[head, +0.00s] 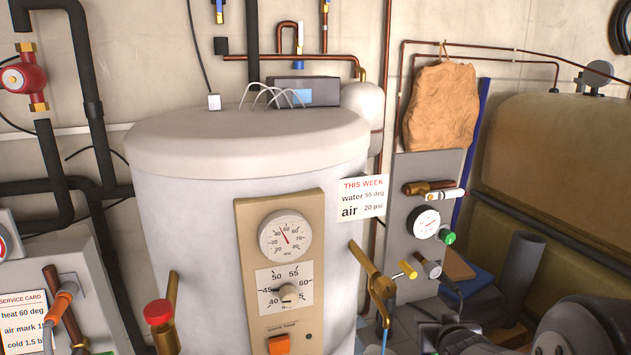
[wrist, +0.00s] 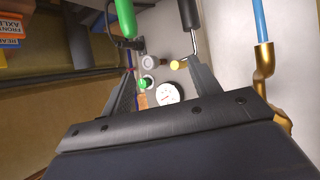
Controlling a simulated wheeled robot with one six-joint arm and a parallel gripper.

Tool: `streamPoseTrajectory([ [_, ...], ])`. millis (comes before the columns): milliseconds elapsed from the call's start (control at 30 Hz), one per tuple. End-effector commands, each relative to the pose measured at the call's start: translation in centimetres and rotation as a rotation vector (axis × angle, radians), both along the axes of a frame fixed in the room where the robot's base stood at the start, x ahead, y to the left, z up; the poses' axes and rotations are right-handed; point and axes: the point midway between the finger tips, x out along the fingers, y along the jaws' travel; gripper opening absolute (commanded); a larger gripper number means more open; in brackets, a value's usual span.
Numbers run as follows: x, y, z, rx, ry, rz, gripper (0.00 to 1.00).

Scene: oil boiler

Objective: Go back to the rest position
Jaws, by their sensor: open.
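My gripper (wrist: 160,75) shows in the wrist view with its two fingers spread apart. I see nothing held between them. Beyond the gap are a small white gauge (wrist: 167,94), a green knob (wrist: 143,83) and a yellow-ended handle (wrist: 178,64). In the head view, dark rounded parts of my arm are at the lower right; the fingertips are not clearly visible there. The gauge (head: 427,222), green knob (head: 448,237) and yellow handle (head: 408,268) are on and beside the grey panel (head: 410,165). Whether my fingers touch anything is unclear.
A large white boiler tank (head: 190,230) with a beige control panel (head: 243,240) fills the middle. A brass tap (head: 380,285) juts out at its right; it shows close by in the wrist view (wrist: 262,80). A tan oil tank (head: 560,150) stands at the right.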

Motion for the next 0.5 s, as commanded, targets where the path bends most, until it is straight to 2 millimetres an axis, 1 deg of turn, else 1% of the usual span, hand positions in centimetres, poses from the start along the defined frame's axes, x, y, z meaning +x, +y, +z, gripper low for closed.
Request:
streamPoseTrajectory([
  [200,0.0,-0.3,-1.3,-0.032,0.114,-0.030,0.59],
  [500,-0.6,-0.1,-3.0,-0.060,0.280,-0.050,0.59],
])
